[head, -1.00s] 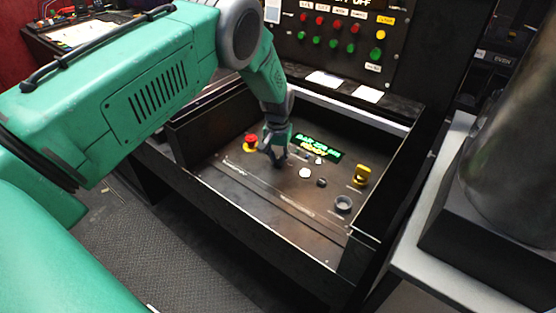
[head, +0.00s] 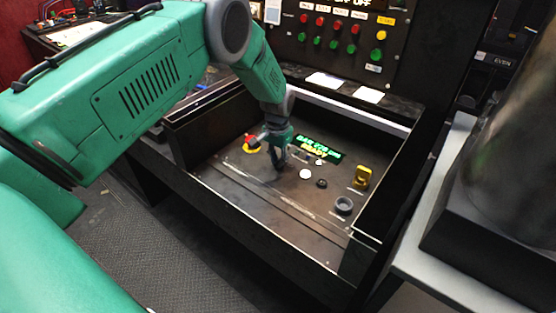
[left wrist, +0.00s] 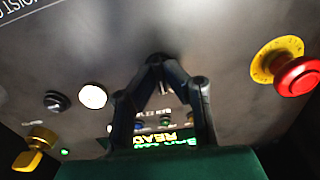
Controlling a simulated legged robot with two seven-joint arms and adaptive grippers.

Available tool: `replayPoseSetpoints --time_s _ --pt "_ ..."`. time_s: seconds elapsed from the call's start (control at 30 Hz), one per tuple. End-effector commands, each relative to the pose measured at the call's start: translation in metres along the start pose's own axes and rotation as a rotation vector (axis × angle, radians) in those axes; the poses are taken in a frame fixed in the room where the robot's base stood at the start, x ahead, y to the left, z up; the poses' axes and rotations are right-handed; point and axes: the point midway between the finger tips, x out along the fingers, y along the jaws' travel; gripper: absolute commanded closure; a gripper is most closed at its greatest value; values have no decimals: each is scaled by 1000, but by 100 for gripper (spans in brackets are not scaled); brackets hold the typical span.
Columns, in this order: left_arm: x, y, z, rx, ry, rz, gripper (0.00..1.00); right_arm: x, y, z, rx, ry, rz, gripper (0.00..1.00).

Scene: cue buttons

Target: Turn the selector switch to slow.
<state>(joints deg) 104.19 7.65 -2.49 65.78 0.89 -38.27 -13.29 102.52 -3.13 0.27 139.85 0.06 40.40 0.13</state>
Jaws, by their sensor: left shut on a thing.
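My left gripper (head: 277,176) reaches down to the dark control panel (head: 235,190), between the red emergency button and the white button. In the left wrist view its two fingers (left wrist: 159,60) come together at the panel. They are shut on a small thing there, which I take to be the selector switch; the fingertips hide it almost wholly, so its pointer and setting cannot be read. My right gripper is not in view.
A red emergency button (left wrist: 298,76) on a yellow collar, a white button (head: 305,174), a black knob (head: 321,183), a yellow switch (head: 362,176) and a grey ring (head: 344,205) surround it. A green display (head: 318,150) lies behind. Raised walls edge the panel.

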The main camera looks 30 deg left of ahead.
Motion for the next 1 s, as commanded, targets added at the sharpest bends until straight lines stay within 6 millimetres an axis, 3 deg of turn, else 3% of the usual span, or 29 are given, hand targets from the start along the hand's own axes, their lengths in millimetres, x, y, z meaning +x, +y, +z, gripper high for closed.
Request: replayPoseSetpoints --time_s 0.13,0.2,0.63,1.0 --pt "-2 -1 -5 -1 14 -2 100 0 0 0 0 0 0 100" --pt "-3 -1 -4 -1 13 -2 72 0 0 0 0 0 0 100" --pt "-10 0 -2 -1 8 -1 72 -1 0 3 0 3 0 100" --pt "-83 -1 -3 -1 9 0 72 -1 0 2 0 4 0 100"
